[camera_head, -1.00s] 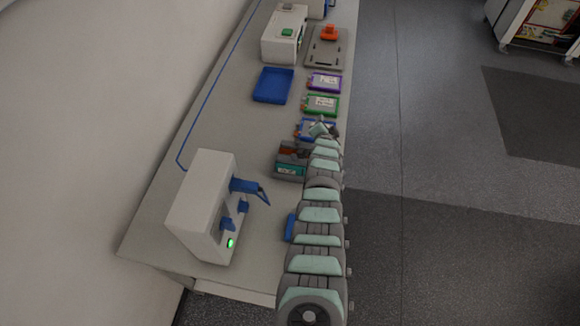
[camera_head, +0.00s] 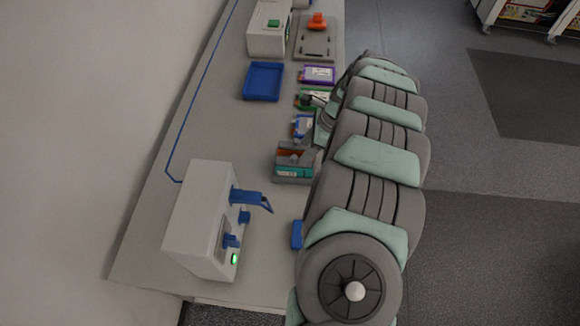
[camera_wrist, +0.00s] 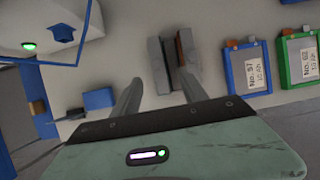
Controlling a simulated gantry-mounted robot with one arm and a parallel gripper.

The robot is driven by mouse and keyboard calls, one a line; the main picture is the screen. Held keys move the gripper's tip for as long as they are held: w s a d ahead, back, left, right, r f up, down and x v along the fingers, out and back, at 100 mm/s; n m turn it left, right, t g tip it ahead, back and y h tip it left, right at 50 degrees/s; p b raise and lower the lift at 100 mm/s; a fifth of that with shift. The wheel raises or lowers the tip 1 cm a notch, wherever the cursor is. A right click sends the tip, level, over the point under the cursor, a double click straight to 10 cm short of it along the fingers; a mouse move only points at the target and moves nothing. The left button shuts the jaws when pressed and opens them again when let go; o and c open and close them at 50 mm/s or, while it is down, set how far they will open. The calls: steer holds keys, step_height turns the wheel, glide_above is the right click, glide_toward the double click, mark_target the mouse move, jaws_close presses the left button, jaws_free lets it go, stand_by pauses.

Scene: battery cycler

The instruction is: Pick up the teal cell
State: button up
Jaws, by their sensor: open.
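The teal cell (camera_head: 292,172) shows in the head view as a teal strip with a pale label, beside grey and orange-brown parts on the bench, left of my arm. In the wrist view I cannot make out its teal face; a grey slotted block (camera_wrist: 157,65) stands beyond the fingers. My gripper (camera_wrist: 160,88) is open, with its two fingers spread apart and nothing between them.
A blue cell (camera_wrist: 246,69) and a green cell (camera_wrist: 297,60) lie to the right in the wrist view. A purple cell (camera_head: 317,74), a blue tray (camera_head: 262,82) and a white device with blue clamps (camera_head: 203,215) are on the bench.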

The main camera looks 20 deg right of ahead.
mark_target(294, 166)
steer(key=p+x, duration=0.1)
steer(key=x, duration=0.8)
steer(key=shift+s+f+p, duration=0.15)
steer(key=shift+f+p, duration=0.2)
steer(key=shift+f, duration=0.35)
jaws_close()
stand_by(0.9)
